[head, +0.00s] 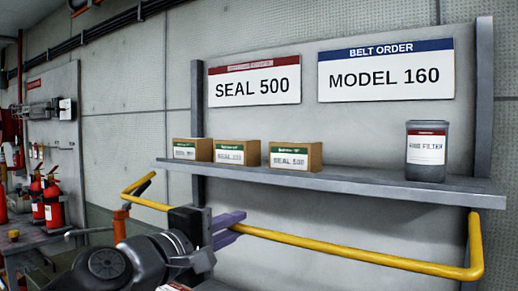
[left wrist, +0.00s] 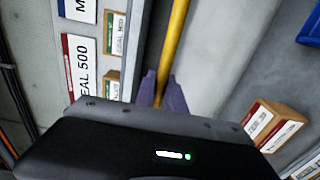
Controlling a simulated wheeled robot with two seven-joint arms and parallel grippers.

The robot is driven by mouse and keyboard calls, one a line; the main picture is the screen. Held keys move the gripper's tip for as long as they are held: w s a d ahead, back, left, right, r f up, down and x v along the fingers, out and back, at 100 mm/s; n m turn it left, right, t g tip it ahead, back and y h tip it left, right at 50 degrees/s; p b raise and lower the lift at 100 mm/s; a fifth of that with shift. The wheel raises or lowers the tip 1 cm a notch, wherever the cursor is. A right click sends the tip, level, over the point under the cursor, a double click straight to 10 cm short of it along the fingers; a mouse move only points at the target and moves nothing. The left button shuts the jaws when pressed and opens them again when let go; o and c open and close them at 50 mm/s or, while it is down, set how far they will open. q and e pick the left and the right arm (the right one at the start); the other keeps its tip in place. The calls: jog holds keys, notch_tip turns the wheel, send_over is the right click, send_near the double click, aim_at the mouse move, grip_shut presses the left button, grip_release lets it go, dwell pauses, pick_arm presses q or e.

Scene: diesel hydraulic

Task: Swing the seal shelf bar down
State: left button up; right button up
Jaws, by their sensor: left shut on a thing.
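The yellow seal shelf bar (head: 350,249) runs across the front of the grey shelf (head: 340,182), a little below the shelf board. Its right end bends up to the shelf's right end, and its left end bends back at the far left. My left gripper (head: 230,229) is shut on the bar left of its middle, with its purple fingers around it. In the left wrist view the bar (left wrist: 176,40) runs into the space between the purple fingers (left wrist: 162,92). My gripper body hides part of the bar. My right gripper is not in view.
Three seal boxes (head: 291,156) and a grey filter canister (head: 426,152) stand on the shelf. Signs (head: 254,82) hang above it. Red fire extinguishers (head: 53,202) stand at the left. More boxes (left wrist: 272,124) show at right in the left wrist view.

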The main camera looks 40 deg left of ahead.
pick_arm(q)
jog(key=shift+w+f, duration=0.2)
jog(key=shift+f, duration=0.3)
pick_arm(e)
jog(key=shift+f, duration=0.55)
pick_arm(q)
jog(key=shift+f+b, duration=0.1)
jog(key=shift+b, duration=0.2)
